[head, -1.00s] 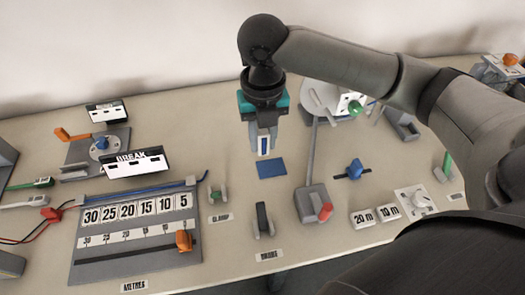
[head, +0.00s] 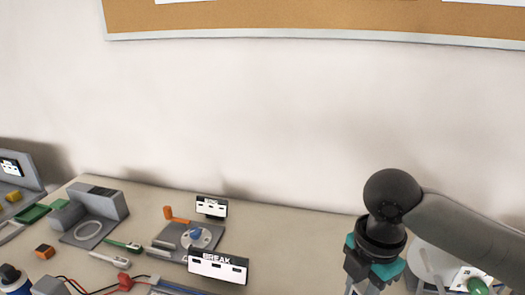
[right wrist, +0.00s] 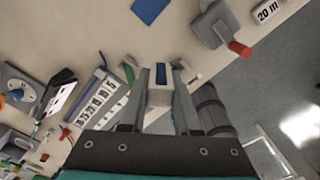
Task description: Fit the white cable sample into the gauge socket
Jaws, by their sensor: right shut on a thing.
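A white sample with a grey end (head: 110,260) lies on the table at lower left in the head view, beside a green one (head: 123,246). It may be the white cable sample. I cannot tell for certain which fixture is the gauge socket; a grey fixture with a blue knob and orange lever (head: 190,240) stands to the right of the samples. My right gripper (right wrist: 160,78) is shut on a small white block with a dark blue face (right wrist: 159,94). In the head view its fingertips are cut off by the bottom edge. My left gripper is not in view.
A BREAK sign (head: 218,267) stands in front of the fixture. A grey block with a ring (head: 90,215) is behind the samples. An orange-black cube (head: 44,251) lies at left. In the wrist view, a blue pad (right wrist: 148,10) and a red-handled lever (right wrist: 225,32) are near.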

